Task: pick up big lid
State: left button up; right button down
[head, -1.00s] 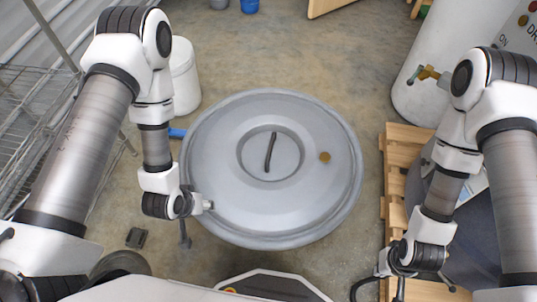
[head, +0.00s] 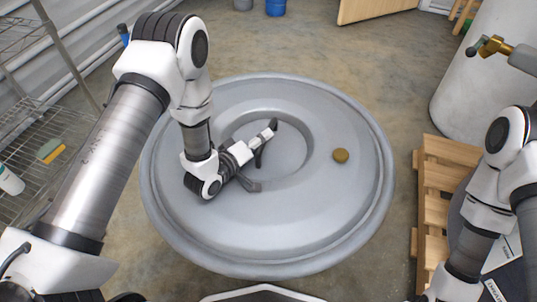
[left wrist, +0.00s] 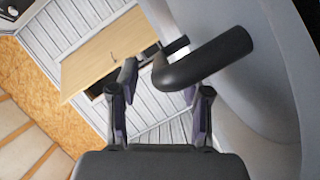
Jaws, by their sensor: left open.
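The big lid (head: 330,220) is a round grey disc with a raised rim and a sunken middle, filling the centre of the head view. Its dark bent handle (left wrist: 210,58) shows in the left wrist view just beyond the fingertips, its near end close to the gap between them. My left gripper (head: 262,142) is over the sunken middle, open, and partly covers the handle in the head view. In the left wrist view the left gripper (left wrist: 163,85) has its two fingers apart with nothing clamped. My right gripper is out of view.
A wire shelf (head: 35,130) is at the left.

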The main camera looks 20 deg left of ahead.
pick_arm(q)
jog(key=b+x, duration=0.1)
jog(key=x, duration=0.2)
jog(key=shift+w+f, duration=0.15)
grip_shut()
jog(key=shift+r, duration=0.25)
